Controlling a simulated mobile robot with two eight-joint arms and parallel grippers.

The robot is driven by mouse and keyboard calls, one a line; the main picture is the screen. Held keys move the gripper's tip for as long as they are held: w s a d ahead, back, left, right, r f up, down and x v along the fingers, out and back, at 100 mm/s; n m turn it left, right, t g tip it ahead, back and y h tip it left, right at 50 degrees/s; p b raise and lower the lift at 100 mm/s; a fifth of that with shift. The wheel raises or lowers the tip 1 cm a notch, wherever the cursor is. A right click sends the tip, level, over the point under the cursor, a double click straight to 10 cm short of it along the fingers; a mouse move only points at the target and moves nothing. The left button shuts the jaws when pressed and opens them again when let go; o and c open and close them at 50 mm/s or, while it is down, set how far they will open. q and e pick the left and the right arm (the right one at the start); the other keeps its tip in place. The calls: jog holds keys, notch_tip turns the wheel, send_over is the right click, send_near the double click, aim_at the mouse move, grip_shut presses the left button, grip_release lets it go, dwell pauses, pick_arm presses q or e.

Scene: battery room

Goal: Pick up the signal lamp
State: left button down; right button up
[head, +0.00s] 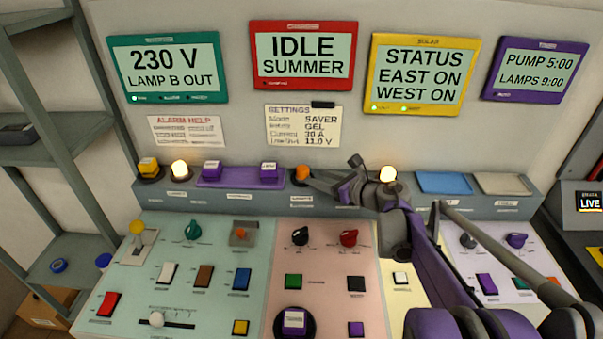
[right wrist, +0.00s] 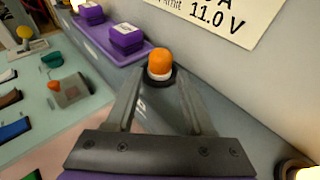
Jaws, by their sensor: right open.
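An orange-domed signal lamp (head: 302,172) stands upright in a dark round base on the grey ledge behind the console. In the right wrist view the lamp (right wrist: 160,64) sits just beyond and between the fingertips. My right gripper (head: 314,180) reaches in from the right and is open, one finger on each side of the lamp's near edge (right wrist: 158,90). I cannot tell whether either finger touches it. My left gripper is not in view.
A purple tray (head: 225,182) with two purple blocks lies left of the lamp. Lit lamps stand on the ledge at left (head: 180,170) and right (head: 388,174). Blue (head: 444,183) and beige (head: 502,184) trays lie further right. Console knobs and switches are in front; the wall is behind.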

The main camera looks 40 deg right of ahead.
aim_at(307, 173)
jog(key=x, duration=0.7)
jog(key=shift+w+f, duration=0.1)
jog(key=shift+w, duration=0.2)
jog(key=shift+s, duration=0.1)
grip_shut()
